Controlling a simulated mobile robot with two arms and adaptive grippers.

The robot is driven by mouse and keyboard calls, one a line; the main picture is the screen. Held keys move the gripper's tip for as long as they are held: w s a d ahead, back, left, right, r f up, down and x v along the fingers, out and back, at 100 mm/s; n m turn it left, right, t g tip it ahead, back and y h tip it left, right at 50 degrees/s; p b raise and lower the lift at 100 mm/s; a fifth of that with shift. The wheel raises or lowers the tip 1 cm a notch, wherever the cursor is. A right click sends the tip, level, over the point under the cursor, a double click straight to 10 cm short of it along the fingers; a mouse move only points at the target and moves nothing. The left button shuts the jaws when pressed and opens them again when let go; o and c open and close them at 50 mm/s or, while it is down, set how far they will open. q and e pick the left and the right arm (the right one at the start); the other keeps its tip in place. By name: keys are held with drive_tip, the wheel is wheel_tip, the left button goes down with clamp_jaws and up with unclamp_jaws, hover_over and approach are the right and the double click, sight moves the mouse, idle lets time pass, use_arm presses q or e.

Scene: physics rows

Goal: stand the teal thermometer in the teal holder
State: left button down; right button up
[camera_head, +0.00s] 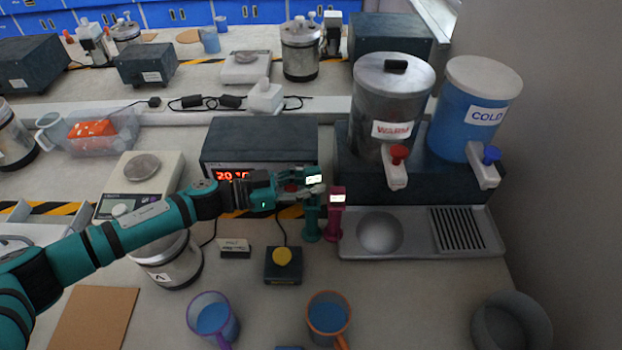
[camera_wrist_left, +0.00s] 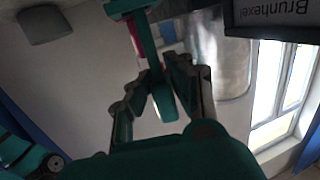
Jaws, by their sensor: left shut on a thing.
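The teal thermometer (camera_head: 315,180), with a small lit display at its head, is in my left gripper (camera_head: 297,189). The gripper is shut on it; in the left wrist view the fingers (camera_wrist_left: 158,92) close around a teal rounded piece (camera_wrist_left: 163,104). The teal holder (camera_head: 312,226) stands upright on the bench, directly below the thermometer in the head view. Whether the thermometer's lower end is inside the holder or just above it, I cannot tell. My right gripper is not in view.
A magenta thermometer (camera_head: 337,197) stands in a magenta holder (camera_head: 334,224) close on the right. A dark box with red digits (camera_head: 258,140) is behind. A yellow-button box (camera_head: 282,258), a purple mug (camera_head: 213,318) and an orange mug (camera_head: 329,316) are in front.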

use_arm(q)
drive_tip(key=shift+f, duration=0.3)
drive_tip(key=c, duration=1.1)
unclamp_jaws()
drive_tip(key=shift+c, duration=0.2)
wheel_tip(320, 180, up, 10)
drive_tip(key=shift+r, duration=0.1)
